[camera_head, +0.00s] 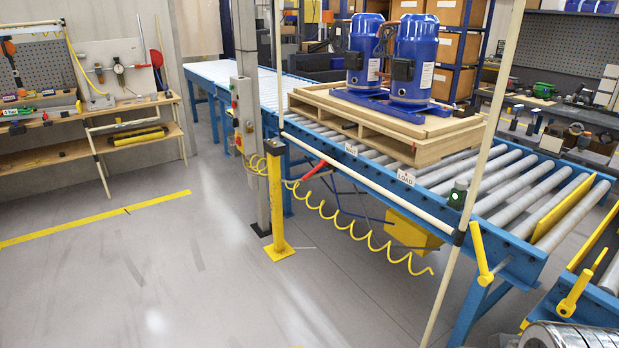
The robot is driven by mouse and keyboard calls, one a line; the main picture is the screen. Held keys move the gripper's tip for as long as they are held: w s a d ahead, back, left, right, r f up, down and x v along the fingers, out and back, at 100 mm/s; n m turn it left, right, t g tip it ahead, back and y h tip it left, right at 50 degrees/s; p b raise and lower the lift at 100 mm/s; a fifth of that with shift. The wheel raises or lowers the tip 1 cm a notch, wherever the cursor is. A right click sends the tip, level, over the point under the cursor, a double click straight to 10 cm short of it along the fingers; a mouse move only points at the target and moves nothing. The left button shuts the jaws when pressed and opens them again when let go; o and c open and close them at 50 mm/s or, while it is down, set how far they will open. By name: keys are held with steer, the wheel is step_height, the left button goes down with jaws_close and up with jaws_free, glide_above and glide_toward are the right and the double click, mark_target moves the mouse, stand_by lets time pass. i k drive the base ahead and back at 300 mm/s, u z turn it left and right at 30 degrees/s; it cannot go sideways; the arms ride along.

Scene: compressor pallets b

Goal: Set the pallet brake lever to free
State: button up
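A red lever (314,170) sticks out below the near side rail of the blue roller conveyor (490,228), left of a small white label (350,149). It slants down to the left. I cannot tell for certain that it is the pallet brake lever, nor which position it is in. A second white label (405,177) sits on the rail further right; its lettering is too small to read surely. A wooden pallet (440,150) rests on the rollers and carries two blue compressors (413,60). My gripper is not in view.
A yellow post (276,205) and a coiled yellow hose (345,225) stand before the conveyor. Pale poles (485,130) frame its near side. Yellow handles (480,255) project at the right. A workbench (95,140) is at the left. The grey floor (130,270) at front left is clear.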

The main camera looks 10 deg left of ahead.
mark_target(322, 162)
steer(key=u, duration=0.35)
steer(key=i, duration=1.2)
steer(key=u, duration=0.75)
steer(key=i, duration=0.75)
steer(key=u, duration=0.6)
steer(key=i, duration=1.95)
steer(key=u, duration=0.15)
